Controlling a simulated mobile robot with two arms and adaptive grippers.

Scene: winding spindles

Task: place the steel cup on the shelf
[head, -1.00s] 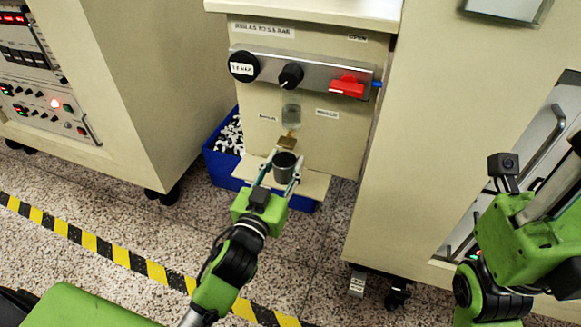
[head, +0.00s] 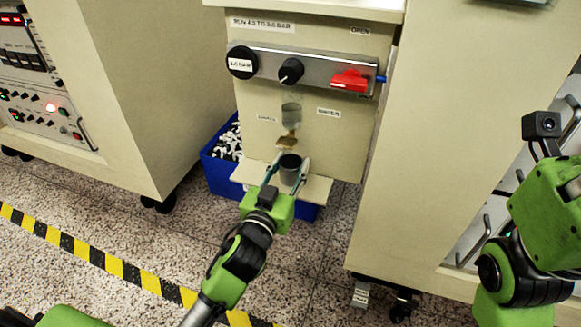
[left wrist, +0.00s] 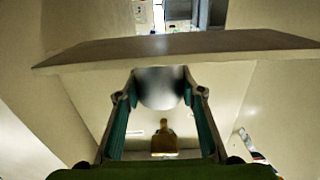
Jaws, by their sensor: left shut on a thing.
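The steel cup (head: 290,169) is a grey, open-topped cylinder, upright between the fingers of my left gripper (head: 287,172), which is shut on it. In the left wrist view the cup (left wrist: 159,88) shows between the two fingertips. The shelf (head: 316,189) is a pale ledge low on the front of the beige cabinet. It also shows as a slab in the left wrist view (left wrist: 250,42). The cup overlaps the shelf in the head view; I cannot tell whether it touches it. My right arm (head: 545,205) is at the right; its fingers are not clear.
A brass nozzle (head: 287,143) under a clear vessel (head: 291,116) is just above and behind the cup. Above are black knobs (head: 291,71) and a red handle (head: 350,80). Beige cabinets flank both sides.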

